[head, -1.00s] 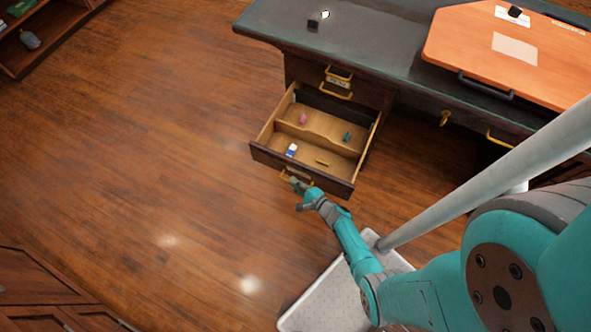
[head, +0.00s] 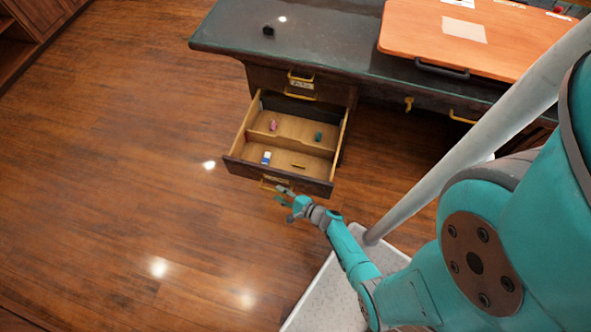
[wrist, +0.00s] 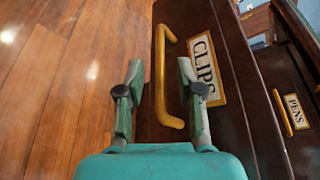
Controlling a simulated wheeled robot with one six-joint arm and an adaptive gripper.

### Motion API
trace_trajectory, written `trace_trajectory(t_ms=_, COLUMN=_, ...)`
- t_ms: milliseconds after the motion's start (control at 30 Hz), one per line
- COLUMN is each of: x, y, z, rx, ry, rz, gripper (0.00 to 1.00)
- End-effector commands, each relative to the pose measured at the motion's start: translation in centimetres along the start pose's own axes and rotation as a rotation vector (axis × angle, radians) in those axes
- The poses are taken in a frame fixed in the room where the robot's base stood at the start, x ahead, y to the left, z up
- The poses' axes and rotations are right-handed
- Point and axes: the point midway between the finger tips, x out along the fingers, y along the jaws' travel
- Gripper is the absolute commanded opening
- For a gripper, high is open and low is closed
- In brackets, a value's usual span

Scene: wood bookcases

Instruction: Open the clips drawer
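The clips drawer (head: 230,165) stands pulled out from the desk in the head view, its inside showing. In the wrist view its dark front carries a CLIPS label (wrist: 203,68) and a yellow bar handle (wrist: 160,75). My gripper (head: 281,196) is just in front of this handle in the head view. In the wrist view my gripper (wrist: 160,75) has its two fingers spread, with the handle lying between or just beyond them. The fingers do not appear closed on it. Whether either finger touches the handle I cannot tell.
The drawer holds a pink item (head: 273,126), a teal item (head: 319,137), a blue-and-white item (head: 266,158) and a yellow item (head: 299,166). Above it is a shut drawer, labelled PENS (wrist: 294,111) in the wrist view. The wood floor (head: 120,180) at left is clear.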

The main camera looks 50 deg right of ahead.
Motion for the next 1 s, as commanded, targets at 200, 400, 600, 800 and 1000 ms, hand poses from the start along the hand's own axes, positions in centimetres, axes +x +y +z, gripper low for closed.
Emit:
trace_trajectory(t_ms=200, x=-3.3, y=-0.1, z=-0.1, rx=0.0, ry=0.004, rz=-0.003, gripper=0.36)
trace_trajectory(t_ms=400, x=-5.6, y=-0.1, z=-0.1, rx=0.001, ry=0.004, rz=-0.003, gripper=0.36)
trace_trajectory(t_ms=600, x=-7.5, y=-0.1, z=-0.1, rx=0.0, ry=0.003, rz=-0.002, gripper=0.36)
trace_trajectory(t_ms=800, x=-8.5, y=0.0, z=0.0, rx=0.0, ry=0.001, rz=-0.001, gripper=0.36)
trace_trajectory(t_ms=1000, x=-8.8, y=0.0, z=0.0, rx=0.0, ry=0.0, rz=0.0, gripper=0.36)
